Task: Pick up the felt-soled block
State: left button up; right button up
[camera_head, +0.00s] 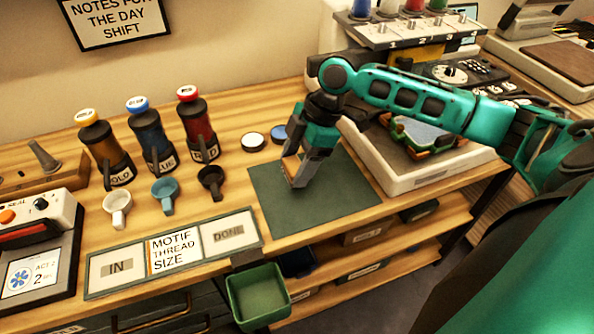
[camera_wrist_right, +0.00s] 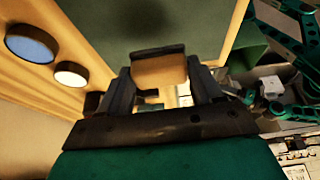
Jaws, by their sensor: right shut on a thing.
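My right gripper (camera_head: 299,180) reaches in from the right and points down over the dark green mat (camera_head: 335,205). It is shut on the felt-soled block, whose tan side shows between the two fingers in the right wrist view (camera_wrist_right: 160,72), with a dark strip along one edge. In the head view the fingers hide most of the block. I cannot tell whether it touches the mat or hangs just above it. The right gripper also shows in the wrist view (camera_wrist_right: 160,95). My left gripper is not in view.
Two round pads, one white-topped (camera_head: 253,141) and one blue-topped (camera_head: 279,133), lie just behind the mat. A pale tray (camera_head: 400,180) with a coloured piece stands right. Several bottles and small cups stand left. A sign board (camera_head: 175,250) and green bin (camera_head: 258,295) are at the front.

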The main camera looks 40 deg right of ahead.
aim_at(297, 164)
notch_tip(297, 164, up, 16)
jog(key=p, duration=0.2)
jog(key=shift+f, duration=0.2)
jog(key=o, duration=0.5)
jog(key=c, duration=0.4)
jog(key=shift+f, duration=0.1)
